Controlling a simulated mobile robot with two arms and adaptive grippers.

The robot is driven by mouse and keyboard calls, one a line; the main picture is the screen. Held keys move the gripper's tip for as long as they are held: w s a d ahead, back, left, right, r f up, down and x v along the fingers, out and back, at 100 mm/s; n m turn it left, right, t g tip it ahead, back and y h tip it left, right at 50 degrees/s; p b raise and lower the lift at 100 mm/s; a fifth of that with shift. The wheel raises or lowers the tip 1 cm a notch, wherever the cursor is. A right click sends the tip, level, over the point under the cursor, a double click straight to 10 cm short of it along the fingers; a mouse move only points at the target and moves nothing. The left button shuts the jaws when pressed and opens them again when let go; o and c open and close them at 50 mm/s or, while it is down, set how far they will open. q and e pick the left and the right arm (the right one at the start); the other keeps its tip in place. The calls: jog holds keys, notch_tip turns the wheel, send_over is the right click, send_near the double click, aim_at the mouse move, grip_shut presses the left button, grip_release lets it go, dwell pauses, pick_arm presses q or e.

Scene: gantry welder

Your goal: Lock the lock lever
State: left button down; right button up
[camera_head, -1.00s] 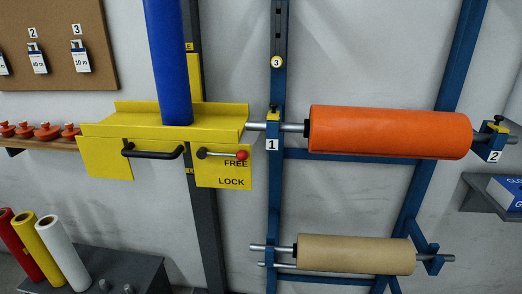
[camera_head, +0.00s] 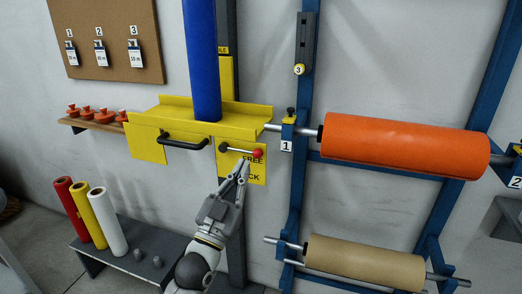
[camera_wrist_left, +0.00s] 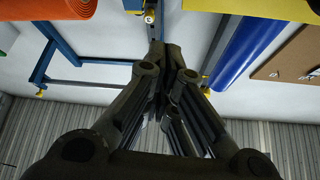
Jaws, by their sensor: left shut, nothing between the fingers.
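The lock lever (camera_head: 238,150) is a short dark bar with a red ball knob (camera_head: 257,153) at its right end. My right gripper is not in view.
A black handle (camera_head: 184,141) is left of the lever, under the yellow shelf (camera_head: 165,118) carrying a blue roll (camera_head: 203,60). An orange roll (camera_head: 400,146) and a brown roll (camera_head: 363,263) hang on the blue frame (camera_head: 301,190) at right. A grey bench (camera_head: 150,262) stands lower left.

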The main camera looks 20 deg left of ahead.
pick_arm(q)
jog(key=shift+a+f, duration=0.1)
jog(key=shift+w, duration=0.1)
notch_tip(320, 180, up, 5)
jog(key=p, duration=0.3)
send_over(256, 153)
jog(key=s+d, duration=0.1)
jog(key=s, duration=0.2)
jog(key=shift+w+a+f+p, duration=0.1)
jog(key=shift+w+f+p, duration=0.15)
jog(key=shift+f, duration=0.75)
jog(key=shift+w+a+f+p, duration=0.1)
jog(key=shift+w+f, duration=0.1)
jog(key=shift+f, duration=0.75)
jog(key=shift+f, duration=0.15)
jog(key=shift+d+f+m+h, duration=0.1)
jog(key=shift+f+m+h, duration=0.1)
jog(key=shift+m+h, duration=0.3)
jog(key=shift+b, duration=0.3)
